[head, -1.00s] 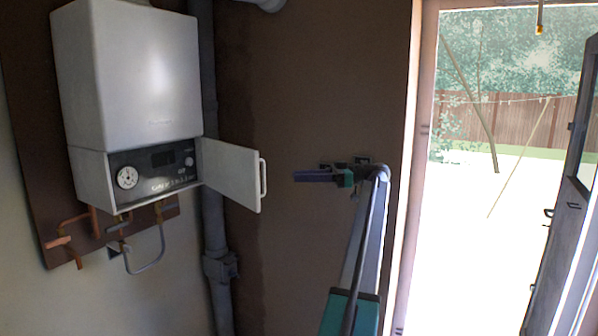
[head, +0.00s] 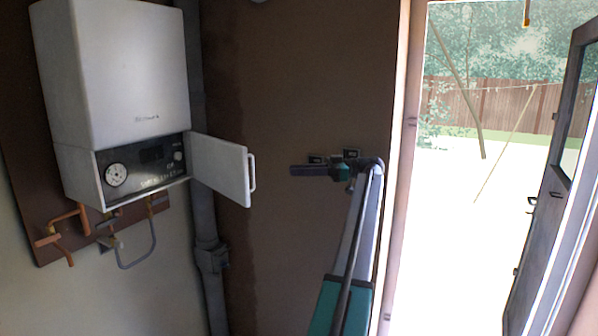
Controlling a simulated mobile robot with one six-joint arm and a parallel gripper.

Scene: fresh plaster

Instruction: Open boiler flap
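The white boiler (head: 115,75) hangs on the wall at the left in the head view. Its flap (head: 218,168) stands swung out to the right, hinged beside the dark control panel (head: 150,165) with a round gauge. The panel is uncovered. A white handle (head: 252,175) is on the flap's free right edge. My gripper (head: 295,170) is to the right of the handle, pointing left, with a visible gap between them in the picture. It is seen from the side, so I cannot tell whether its fingers are apart.
A grey vertical pipe (head: 211,255) runs behind the flap. Copper pipes (head: 68,228) and a grey hose (head: 137,262) hang below the boiler. At the right is a doorway with an open dark door (head: 545,220).

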